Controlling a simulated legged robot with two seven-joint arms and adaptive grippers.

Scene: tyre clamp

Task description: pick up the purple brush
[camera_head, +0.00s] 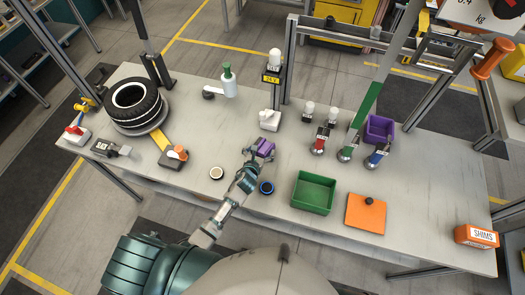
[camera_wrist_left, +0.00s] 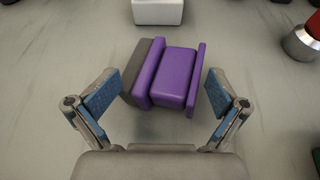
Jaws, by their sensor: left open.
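The purple brush (camera_wrist_left: 174,75) lies on the grey table in the left wrist view. It has a purple body and a dark grey strip along its left side. In the head view the brush (camera_head: 266,147) is at the tip of my left arm. My left gripper (camera_wrist_left: 158,95) is open, with one blue-padded finger on each side of the brush. The fingers look apart from it, and the brush lies between and just ahead of them. In the head view my left gripper (camera_head: 257,153) partly covers the brush. My right gripper is not in view.
A white block (camera_head: 270,120) stands just behind the brush. A blue-rimmed disc (camera_head: 266,188) and a white disc (camera_head: 216,173) lie nearer the front. A green bin (camera_head: 314,193) is to the right, with several coloured-handled tools behind it. A tyre (camera_head: 134,103) is at the left.

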